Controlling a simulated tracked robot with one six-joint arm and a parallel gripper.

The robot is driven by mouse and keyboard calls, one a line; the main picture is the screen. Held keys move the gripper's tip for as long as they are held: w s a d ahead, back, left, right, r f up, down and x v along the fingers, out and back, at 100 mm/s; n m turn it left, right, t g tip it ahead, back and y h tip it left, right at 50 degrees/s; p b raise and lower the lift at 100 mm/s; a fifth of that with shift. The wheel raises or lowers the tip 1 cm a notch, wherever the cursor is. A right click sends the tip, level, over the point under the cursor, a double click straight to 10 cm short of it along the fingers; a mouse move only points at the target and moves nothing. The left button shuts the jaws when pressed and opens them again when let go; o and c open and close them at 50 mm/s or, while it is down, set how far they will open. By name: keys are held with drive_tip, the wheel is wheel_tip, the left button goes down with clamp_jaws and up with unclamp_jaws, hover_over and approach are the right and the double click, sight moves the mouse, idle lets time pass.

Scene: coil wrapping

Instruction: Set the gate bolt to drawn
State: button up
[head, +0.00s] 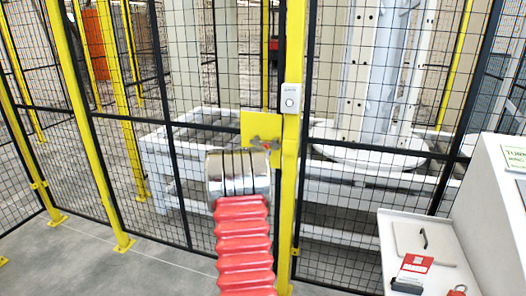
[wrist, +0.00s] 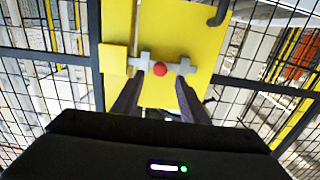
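The gate bolt (wrist: 187,66) is a grey bar with a red knob (wrist: 160,69), mounted on a yellow plate (wrist: 180,25). Its left end in the wrist view reaches the gap beside a smaller yellow block (wrist: 113,58); whether it enters the block is unclear. My gripper (wrist: 159,82) is open, its two dark fingers apart on either side of the knob, pointing at the plate. Contact with the bolt cannot be told. In the head view the yellow plate (head: 255,122) sits beside a yellow post (head: 291,190); my arm's end hides much of the bolt and the fingers.
Black mesh fence panels (head: 120,150) with yellow posts surround the gate. A white machine frame (head: 185,150) stands behind the mesh. A pale console (head: 490,190) with a red tag (head: 416,264) is at right. A small grey box (head: 291,98) is on the post. Floor at left is clear.

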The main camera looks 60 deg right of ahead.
drive_tip(key=shift+w+d, duration=0.15)
drive_tip(key=shift+d, duration=1)
drive_tip(key=shift+w+d, duration=0.15)
drive_tip(key=shift+d, duration=0.95)
drive_tip(key=shift+c, duration=0.5)
clamp_jaws()
